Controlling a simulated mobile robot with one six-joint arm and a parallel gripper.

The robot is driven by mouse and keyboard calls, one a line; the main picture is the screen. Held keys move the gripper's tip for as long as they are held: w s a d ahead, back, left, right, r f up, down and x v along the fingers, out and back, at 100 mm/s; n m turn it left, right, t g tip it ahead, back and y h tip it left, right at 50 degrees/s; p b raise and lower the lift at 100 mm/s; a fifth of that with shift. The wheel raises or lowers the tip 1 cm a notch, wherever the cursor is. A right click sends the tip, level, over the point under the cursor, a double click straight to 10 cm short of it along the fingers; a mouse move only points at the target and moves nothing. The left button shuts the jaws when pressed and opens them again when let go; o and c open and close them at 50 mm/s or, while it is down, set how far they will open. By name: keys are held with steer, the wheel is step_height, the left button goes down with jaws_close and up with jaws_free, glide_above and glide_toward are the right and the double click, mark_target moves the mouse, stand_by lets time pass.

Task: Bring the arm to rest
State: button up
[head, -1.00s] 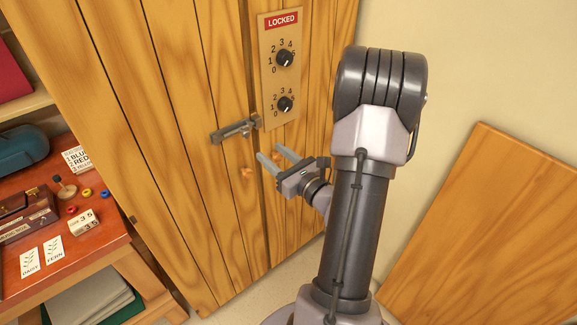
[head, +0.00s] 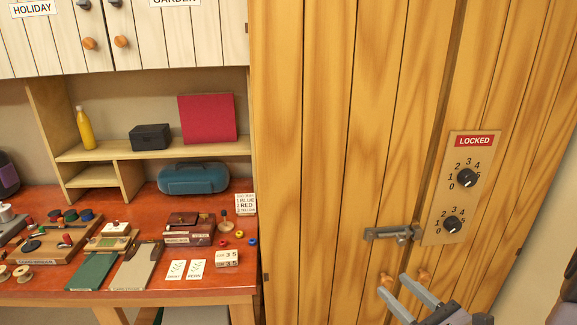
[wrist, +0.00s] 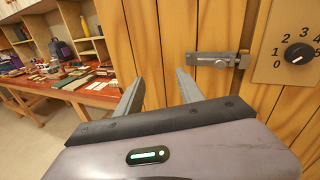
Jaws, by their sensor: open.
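My gripper (head: 408,296) is at the bottom right of the head view, in front of the wooden cabinet doors (head: 330,130). Its two grey fingers are apart, with nothing seen between them. In the wrist view my gripper (wrist: 158,92) also shows its fingers spread, pointing towards the doors. Most of my arm is outside the head view. A metal latch (head: 392,232) spans the gap between the doors above the fingers. Two wooden knobs lie by the fingertips; I cannot tell whether a finger touches one.
A lock panel (head: 445,215) with two dials and a red LOCKED sign (head: 474,141) is on the right door. A red workbench (head: 60,290) with spools, cards and boxes stands at the left.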

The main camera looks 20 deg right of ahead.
steer(key=a+r+n+g+y+b, duration=0.1)
steer(key=a+n+g+y, duration=0.85)
steer(key=a, duration=0.95)
steer(key=s+a+f+n+g+h+b, duration=0.25)
steer(key=s+a+n+g+h, duration=0.25)
steer(key=s+a+n, duration=0.6)
steer(key=d+r+n+t+h, duration=0.1)
steer(key=n, duration=0.1)
steer(key=w+d+r+n+t+h, duration=0.1)
steer(key=n+h, duration=0.1)
steer(key=n, duration=0.1)
steer(key=d+r+n+t+h, duration=0.1)
steer(key=r+n, duration=0.1)
steer(key=n, duration=0.1)
steer(key=shift+w+d+h, duration=0.25)
steer(key=shift+w+h, duration=0.1)
steer(key=shift+f, duration=0.1)
